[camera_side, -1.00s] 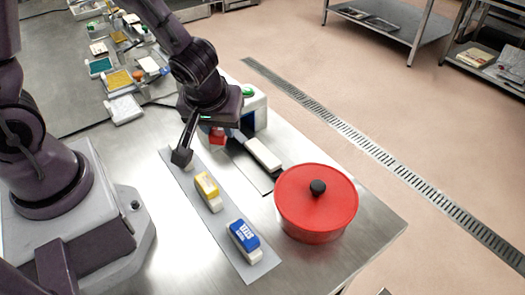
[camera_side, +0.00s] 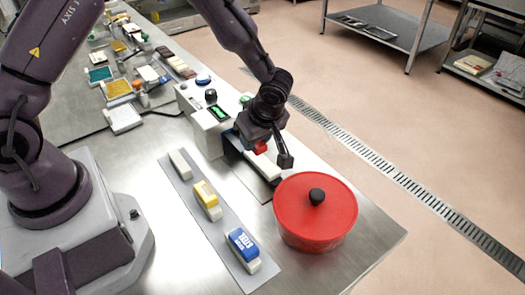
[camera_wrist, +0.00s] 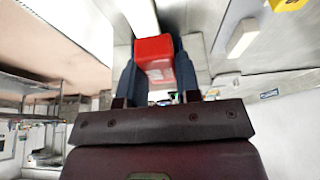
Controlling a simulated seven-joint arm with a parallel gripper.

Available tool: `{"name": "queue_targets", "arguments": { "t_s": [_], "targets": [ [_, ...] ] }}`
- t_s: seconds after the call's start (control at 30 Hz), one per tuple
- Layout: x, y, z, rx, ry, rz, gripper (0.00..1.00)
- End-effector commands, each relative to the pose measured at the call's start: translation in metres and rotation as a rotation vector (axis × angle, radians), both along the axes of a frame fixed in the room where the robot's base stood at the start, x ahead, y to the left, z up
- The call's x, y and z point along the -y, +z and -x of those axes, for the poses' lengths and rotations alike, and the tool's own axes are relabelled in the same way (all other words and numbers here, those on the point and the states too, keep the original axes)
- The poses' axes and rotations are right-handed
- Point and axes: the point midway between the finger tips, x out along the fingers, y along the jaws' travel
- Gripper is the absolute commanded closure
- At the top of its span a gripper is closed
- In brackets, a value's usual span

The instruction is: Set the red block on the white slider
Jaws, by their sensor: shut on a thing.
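The red block (camera_side: 261,147) is held between the fingers of my gripper (camera_side: 259,149). In the wrist view, the red block (camera_wrist: 154,58) sits between the two bluish fingers of my gripper (camera_wrist: 156,72). The white slider (camera_side: 264,167) is a long white bar beside the red pot, partly hidden by my gripper. In the wrist view the white slider (camera_wrist: 138,15) runs up from behind the block, in line with it. The block is over or at the slider; I cannot tell whether they touch.
A red lidded pot (camera_side: 316,212) stands close to the right of the slider. A grey strip (camera_side: 233,244) to the left carries a plain white block (camera_side: 180,164), a yellow-topped block (camera_side: 206,194) and a blue-topped block (camera_side: 242,243). A white machine (camera_side: 208,136) stands behind the slider.

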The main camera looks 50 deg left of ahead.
Motion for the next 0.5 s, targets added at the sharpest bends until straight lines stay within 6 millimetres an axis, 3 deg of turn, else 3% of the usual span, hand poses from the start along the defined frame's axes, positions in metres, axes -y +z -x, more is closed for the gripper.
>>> {"name": "queue_targets", "arguments": {
  "t_s": [0.27, 0.5],
  "targets": [
    [0.001, -0.023, -0.018, -0.001, -0.002, 0.000, 0.92],
    [0.001, -0.052, -0.019, -0.001, -0.003, -0.001, 0.92]
  ]
}}
